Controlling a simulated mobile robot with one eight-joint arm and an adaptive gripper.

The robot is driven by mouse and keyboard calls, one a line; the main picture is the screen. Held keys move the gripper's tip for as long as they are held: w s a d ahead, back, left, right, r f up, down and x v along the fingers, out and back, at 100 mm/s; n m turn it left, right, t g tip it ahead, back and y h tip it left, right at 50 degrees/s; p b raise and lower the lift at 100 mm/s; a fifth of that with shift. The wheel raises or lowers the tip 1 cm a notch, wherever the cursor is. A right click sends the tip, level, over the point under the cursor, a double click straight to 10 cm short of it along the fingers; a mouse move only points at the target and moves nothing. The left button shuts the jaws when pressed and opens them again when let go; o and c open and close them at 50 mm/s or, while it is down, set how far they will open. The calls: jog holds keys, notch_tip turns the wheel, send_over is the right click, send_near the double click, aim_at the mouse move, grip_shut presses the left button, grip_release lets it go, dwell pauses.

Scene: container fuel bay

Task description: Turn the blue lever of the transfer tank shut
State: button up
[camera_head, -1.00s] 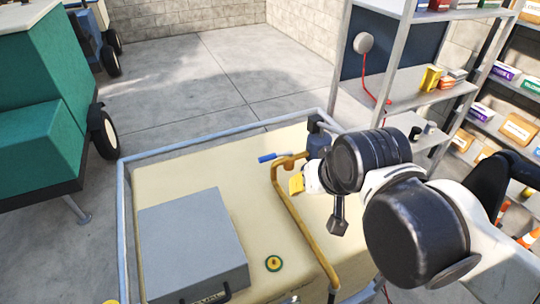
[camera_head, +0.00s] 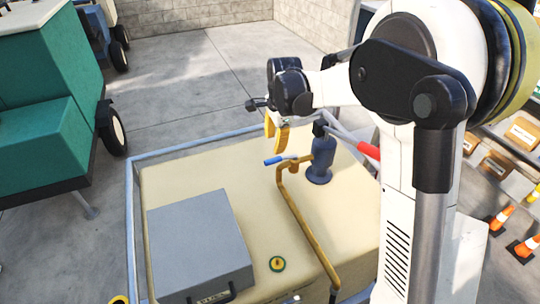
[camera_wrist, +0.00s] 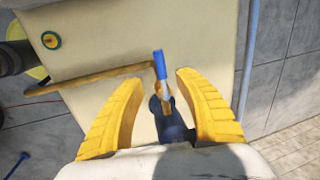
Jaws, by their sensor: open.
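The transfer tank (camera_head: 185,165) is a cream box with a yellow pipe (camera_head: 300,224) along its top. The blue lever (camera_head: 280,159) sits at the pipe's far end, beside a blue-grey hand pump (camera_head: 321,160). Its handle points left in the head view, crosswise to the long pipe run. My gripper (camera_head: 275,134) is above and just behind the lever, its yellow fingers open and empty. In the wrist view, the lever (camera_wrist: 160,66) shows between the open fingers (camera_wrist: 160,82), apparently touching neither. How far below the fingertips it lies I cannot tell.
A grey box (camera_head: 200,240) and a green-yellow cap (camera_head: 277,264) are on the tank top. A pale-blue frame rail (camera_head: 130,220) runs around the tank. Orange cones (camera_head: 502,217) stand at right.

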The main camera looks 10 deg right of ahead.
aim_at(272, 159)
jog(key=f+b, duration=0.1)
jog(key=f, duration=0.2)
jog(key=w+f+b, duration=0.1)
jog(key=f, duration=0.2)
jog(key=w+f+b, duration=0.1)
jog(key=f, duration=0.3)
jog(key=shift+a, duration=0.2)
jog(key=shift+s, duration=0.1)
jog(key=shift+r, duration=0.1)
grip_shut()
